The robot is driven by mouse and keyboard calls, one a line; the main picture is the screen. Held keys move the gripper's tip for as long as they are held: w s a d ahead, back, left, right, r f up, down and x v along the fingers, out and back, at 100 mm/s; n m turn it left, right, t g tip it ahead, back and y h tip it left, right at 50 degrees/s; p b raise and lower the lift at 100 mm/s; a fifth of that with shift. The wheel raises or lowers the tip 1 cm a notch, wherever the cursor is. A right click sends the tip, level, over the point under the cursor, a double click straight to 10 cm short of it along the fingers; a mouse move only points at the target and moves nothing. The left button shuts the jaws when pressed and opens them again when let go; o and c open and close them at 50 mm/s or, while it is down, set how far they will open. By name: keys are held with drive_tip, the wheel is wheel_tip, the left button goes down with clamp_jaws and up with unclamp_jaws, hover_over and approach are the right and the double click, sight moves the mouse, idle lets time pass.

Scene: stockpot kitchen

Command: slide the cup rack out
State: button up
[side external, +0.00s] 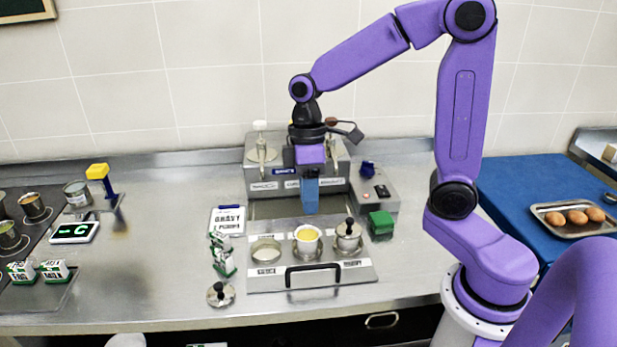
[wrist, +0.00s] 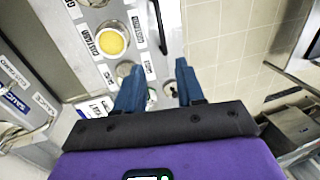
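The cup rack (side external: 358,273) is a flat metal plate reaching forward from the labelled steel unit (side external: 262,187) in the side view. Its black handle (side external: 313,268) is at the front edge and also shows in the wrist view (wrist: 158,28). A yellow-filled cup (side external: 307,240) sits in the middle, also in the wrist view (wrist: 111,40). A lidded cup (side external: 347,238) stands at right; the left round place (side external: 265,252) has no lid. My gripper (side external: 311,207) points down above the rack's rear part, clear of the handle. Its blue fingers (wrist: 160,88) are apart, with nothing held between them.
Left of the rack are green-and-white cartons (side external: 222,255), a loose lid (side external: 221,294) and a gravy card (side external: 227,220). A green block (side external: 381,222) is close on the right. The counter in front of the handle is a narrow bare strip.

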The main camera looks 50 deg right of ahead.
drive_tip(key=r, duration=0.3)
drive_tip(key=shift+w+d+r, duration=0.15)
drive_tip(key=shift+w+d, duration=0.05)
drive_tip(key=s+f+n+t, duration=0.1)
drive_tip(key=s+f, duration=0.1)
drive_tip(key=s, duration=0.7)
drive_tip(key=s+d+f+n+h, duration=0.1)
drive_tip(key=s+f+n, duration=0.1)
drive_tip(key=s, duration=0.8)
drive_tip(key=shift+f+n+t, duration=0.25)
drive_tip(key=shift+n+t, duration=0.05)
drive_tip(key=shift+t, duration=0.1)
